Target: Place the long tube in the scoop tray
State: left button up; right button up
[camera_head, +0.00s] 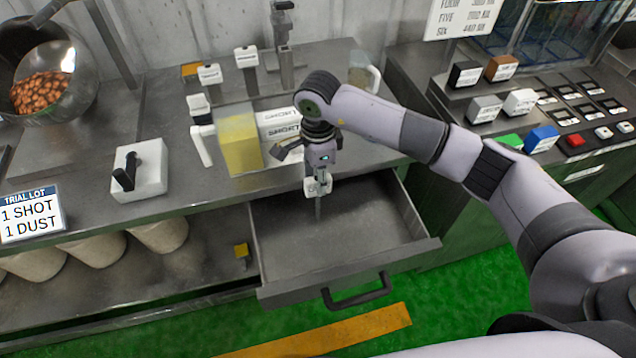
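My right gripper (318,188) points down over an open, grey metal drawer (290,270). A thin grey piece shows just below its fingertips; I cannot tell whether it is a held tube or part of the gripper. The fingers are too small to tell open from shut. No long tube can be clearly made out. My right arm partly covers this area. My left gripper is out of view.
Labelled upright holders (247,58) stand at the back of the counter. A white block with a black handle (140,170) and a metal drum with brown beans (40,92) are at left. Coloured blocks and buttons (573,140) are at right. The drawer's visible floor looks clear.

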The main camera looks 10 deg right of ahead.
notch_tip(320, 180, up, 8)
jog(key=shift+r+b, duration=0.1)
jog(key=shift+b, duration=1.05)
jog(key=shift+r, duration=0.65)
jog(key=shift+a+f, duration=0.1)
